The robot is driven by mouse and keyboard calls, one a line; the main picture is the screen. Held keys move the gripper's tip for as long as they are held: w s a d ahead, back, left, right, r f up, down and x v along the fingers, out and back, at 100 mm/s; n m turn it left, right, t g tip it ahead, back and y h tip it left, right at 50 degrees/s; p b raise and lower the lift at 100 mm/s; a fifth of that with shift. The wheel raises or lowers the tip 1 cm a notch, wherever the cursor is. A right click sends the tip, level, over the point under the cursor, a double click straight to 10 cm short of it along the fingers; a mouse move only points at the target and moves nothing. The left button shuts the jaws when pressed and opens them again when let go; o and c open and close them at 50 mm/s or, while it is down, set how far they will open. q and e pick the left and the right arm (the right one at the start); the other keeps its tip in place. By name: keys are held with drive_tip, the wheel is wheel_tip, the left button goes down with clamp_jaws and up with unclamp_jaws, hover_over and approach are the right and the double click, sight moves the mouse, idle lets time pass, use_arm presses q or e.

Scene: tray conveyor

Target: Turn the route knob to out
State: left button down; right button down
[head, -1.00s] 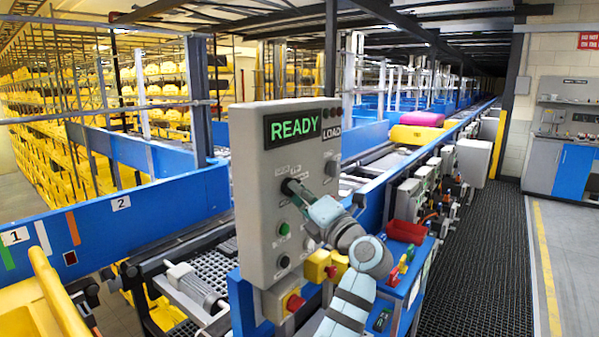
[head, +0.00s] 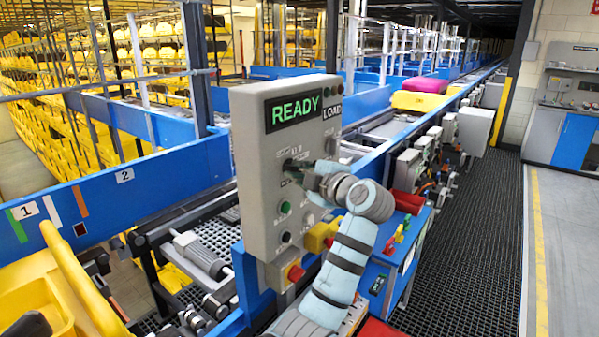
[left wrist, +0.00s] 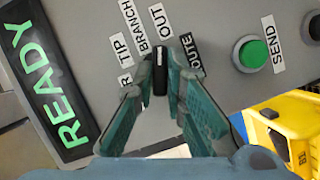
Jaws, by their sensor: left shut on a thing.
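The grey control panel (head: 257,170) carries a lit green READY display, which also shows in the left wrist view (left wrist: 50,85). My left gripper (head: 293,166) is at the panel face; in the left wrist view its teal fingers (left wrist: 160,78) are closed on the black route knob (left wrist: 160,68), one on each side. The knob's long axis is upright in that view, its upper end towards the OUT label (left wrist: 158,20). The BRANCH label (left wrist: 134,26) is left of it, and the ROUTE label (left wrist: 191,52) is right. In the head view the gripper largely hides the knob. My right gripper is not in view.
A green SEND button (left wrist: 250,53) is near the knob. A red-and-yellow stop button (head: 294,272) is low on the panel. A blue stand (head: 385,265) with coloured tools and a red bin is right of my arm. Yellow and pink totes (head: 424,92) are on the conveyor behind.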

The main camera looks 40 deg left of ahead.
use_arm(q)
drive_tip(key=shift+m, duration=0.6)
drive_tip(key=shift+g, duration=0.4)
drive_tip(key=c, duration=1.6)
unclamp_jaws()
drive_tip(key=shift+c, duration=0.2)
drive_tip(key=v, duration=1.2)
drive_tip(key=shift+r, duration=0.25)
drive_tip(key=shift+a, duration=0.15)
